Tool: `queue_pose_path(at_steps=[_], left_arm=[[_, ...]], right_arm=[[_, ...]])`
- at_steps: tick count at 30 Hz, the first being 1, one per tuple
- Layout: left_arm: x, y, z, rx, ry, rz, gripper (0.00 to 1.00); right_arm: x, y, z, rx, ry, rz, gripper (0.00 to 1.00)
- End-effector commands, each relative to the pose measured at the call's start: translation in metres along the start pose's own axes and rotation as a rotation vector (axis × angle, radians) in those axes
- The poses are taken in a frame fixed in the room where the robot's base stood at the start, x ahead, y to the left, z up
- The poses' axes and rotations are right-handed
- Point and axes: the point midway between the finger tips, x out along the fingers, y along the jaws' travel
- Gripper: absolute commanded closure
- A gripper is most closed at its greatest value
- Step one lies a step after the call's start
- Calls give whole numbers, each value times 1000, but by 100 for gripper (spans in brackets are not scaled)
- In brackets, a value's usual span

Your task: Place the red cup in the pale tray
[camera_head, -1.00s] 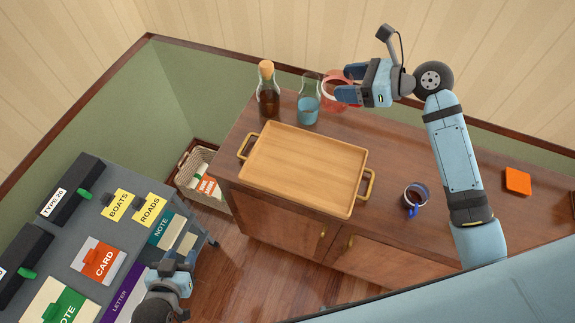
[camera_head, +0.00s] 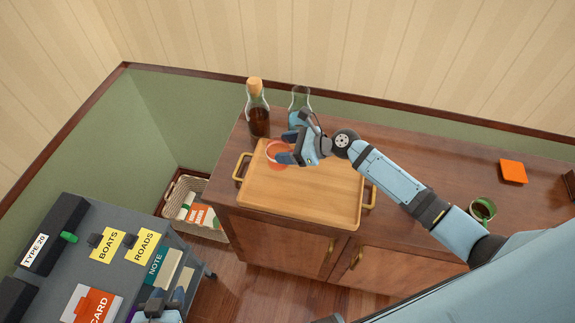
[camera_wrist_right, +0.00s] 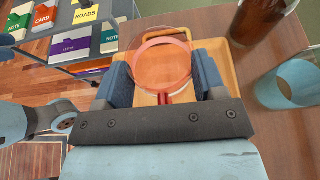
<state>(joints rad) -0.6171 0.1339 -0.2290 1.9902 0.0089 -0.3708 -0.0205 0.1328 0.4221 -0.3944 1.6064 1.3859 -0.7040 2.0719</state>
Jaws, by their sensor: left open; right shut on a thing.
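The red cup (camera_head: 276,154) is see-through, and my right gripper (camera_head: 287,152) is shut on it. In the head view the cup is over the far left part of the pale wooden tray (camera_head: 300,200), which has brass handles. In the right wrist view the cup (camera_wrist_right: 162,62) sits between the two fingers (camera_wrist_right: 163,80), its red handle toward the palm, with the tray (camera_wrist_right: 146,98) behind it. I cannot tell whether the cup touches the tray. My left gripper (camera_head: 162,302) is open and empty by the grey cart at the bottom.
A corked brown bottle (camera_head: 257,115) and a glass with blue contents (camera_head: 299,102) stand behind the tray. A green mug (camera_head: 482,210) and an orange block (camera_head: 513,171) are on the right of the cabinet top. A basket (camera_head: 190,195) stands left of the cabinet.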

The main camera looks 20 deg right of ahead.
Motion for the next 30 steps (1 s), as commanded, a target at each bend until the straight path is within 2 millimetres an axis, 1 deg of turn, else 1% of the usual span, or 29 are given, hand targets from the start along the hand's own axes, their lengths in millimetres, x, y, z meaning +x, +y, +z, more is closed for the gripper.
queue_pose_path(at_steps=[1, 3, 10, 16, 18, 26, 29, 30], left_arm=[[1, 0, 2, 0, -1, 0, 57], [2, 0, 3, -1, -2, 1, 57], [3, 0, 6, 0, -3, 1, 57], [5, 0, 9, 0, -3, 2, 57], [5, 0, 9, 1, -4, 2, 57], [5, 0, 9, 1, -3, 3, 57], [6, 0, 10, 1, -2, 4, 57], [6, 0, 10, 1, -2, 4, 57]], right_arm=[[5, 0, -12, 5, 0, 1, 64], [10, 0, -23, 3, 0, 0, 64], [18, 0, -42, 2, -1, 0, 64], [28, 0, -68, 2, 0, 0, 64], [30, 0, -71, 1, -1, 0, 64], [30, 0, -72, 0, -1, 0, 64], [31, 0, -75, 0, -1, 0, 64], [31, 0, -76, 0, 0, 0, 34]])
